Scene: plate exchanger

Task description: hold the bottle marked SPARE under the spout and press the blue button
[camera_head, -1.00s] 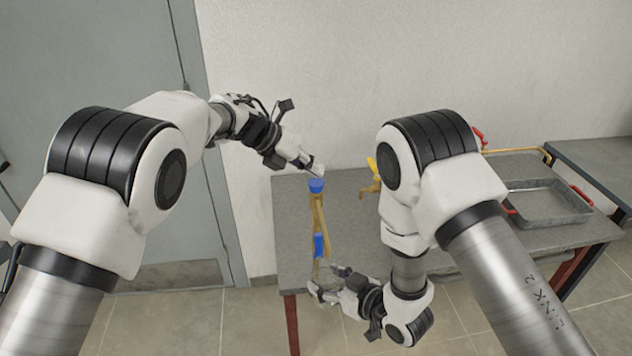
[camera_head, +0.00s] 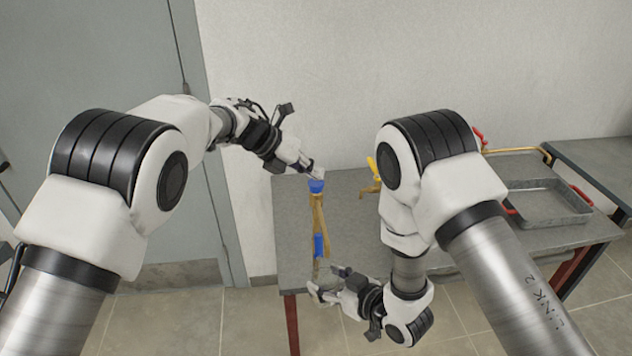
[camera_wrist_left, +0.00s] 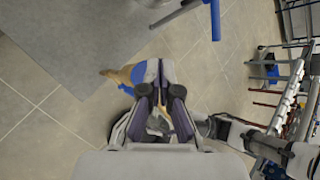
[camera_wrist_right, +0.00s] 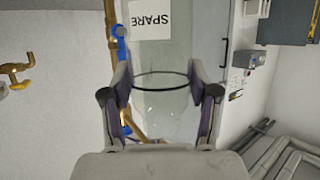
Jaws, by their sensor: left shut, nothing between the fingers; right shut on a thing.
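My left gripper (camera_head: 317,172) is shut and empty, its tips right at the blue button (camera_head: 317,187) on top of the brass pipe (camera_head: 318,215) and partly covering it. In the left wrist view the blue part (camera_wrist_left: 137,73) is largely hidden behind the fingers. My right gripper (camera_head: 322,281) is low at the table's front edge, by the pipe's lower end. In the right wrist view it is shut on a clear bottle (camera_wrist_right: 160,102) with a white SPARE label (camera_wrist_right: 150,18). The bottle is hard to make out from the head; the spout's outlet is not clear.
The grey table (camera_head: 345,205) carries the pipe, which has another blue part (camera_head: 319,245) lower down. A yellow-handled brass tap (camera_head: 373,178) is behind, to the right. A metal tray (camera_head: 548,203) with red handles lies further right. The wall is close behind.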

